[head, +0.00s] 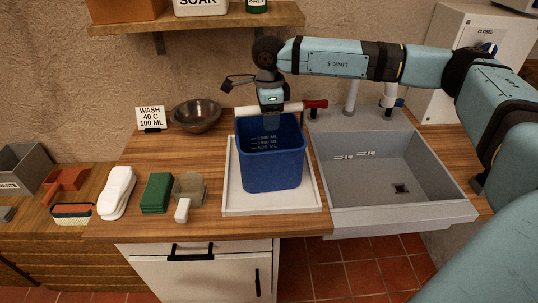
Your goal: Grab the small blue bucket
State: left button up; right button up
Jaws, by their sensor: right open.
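The blue bucket (270,170) stands upright on a white tray (230,190) on the wooden counter, left of the sink. Measuring marks show on its inner wall. A pale bar with a red right end (300,107) crosses at its back rim; I cannot tell whether it is the bucket's handle. My right gripper (272,118) points down over the bucket's back rim, its jaws open. The fingertips are small and partly hidden, so contact with the rim or bar cannot be told. My left gripper is not in view.
The grey sink (385,165) with its tap (352,97) is at right. A metal bowl (196,116) and a "WASH 40 C 100 ML" sign (150,118) stand behind at left. A green block (156,193) and white bottle (117,190) lie in front. A shelf (215,25) hangs above.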

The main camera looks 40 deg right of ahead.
grip_shut()
jog(key=shift+r, duration=0.1)
dwell(0.6)
